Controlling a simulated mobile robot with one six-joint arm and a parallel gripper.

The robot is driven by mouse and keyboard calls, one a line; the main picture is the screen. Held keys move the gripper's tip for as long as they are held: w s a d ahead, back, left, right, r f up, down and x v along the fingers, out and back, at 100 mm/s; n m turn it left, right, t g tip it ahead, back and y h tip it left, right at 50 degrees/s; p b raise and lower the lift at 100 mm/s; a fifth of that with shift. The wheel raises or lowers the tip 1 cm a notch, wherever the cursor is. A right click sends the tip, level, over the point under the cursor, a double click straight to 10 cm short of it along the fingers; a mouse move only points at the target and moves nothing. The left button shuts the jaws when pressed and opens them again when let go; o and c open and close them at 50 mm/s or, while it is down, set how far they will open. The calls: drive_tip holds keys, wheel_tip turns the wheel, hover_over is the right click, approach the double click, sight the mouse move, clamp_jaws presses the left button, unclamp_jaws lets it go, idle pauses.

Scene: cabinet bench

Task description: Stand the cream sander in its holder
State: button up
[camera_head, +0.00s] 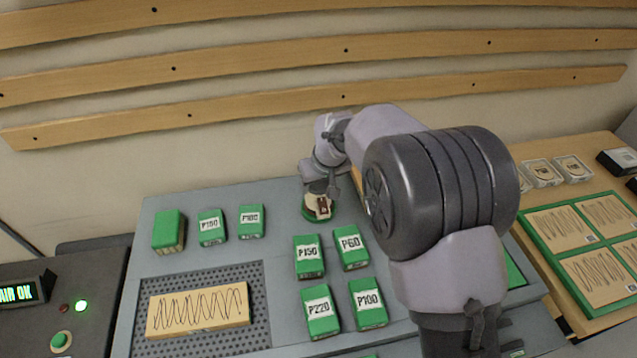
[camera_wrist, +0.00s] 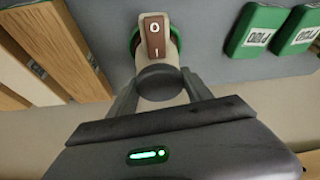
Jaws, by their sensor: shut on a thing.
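The cream sander (camera_head: 318,208) is at the back of the grey bench top in the head view, with a brown top part. In the wrist view, the sander (camera_wrist: 173,61) shows its cream body and a brown strip marked 0 and I. My gripper (camera_head: 320,190) is shut on the sander; in the wrist view the gripper's fingers (camera_wrist: 160,82) lie on either side of the body. A green rim shows around the sander's far end; I cannot tell whether it is its pad or a holder. No separate holder is clearly visible, and my arm hides part of the bench.
A sanded board (camera_head: 198,310) lies on a perforated plate (camera_head: 258,335). A green-framed panel tray (camera_head: 548,259) is at right. Wooden rails (camera_head: 250,58) line the wall.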

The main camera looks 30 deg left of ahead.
drive_tip(key=shift+f+b, duration=0.75)
drive_tip(key=shift+f, duration=0.15)
drive_tip(key=o, duration=1.5)
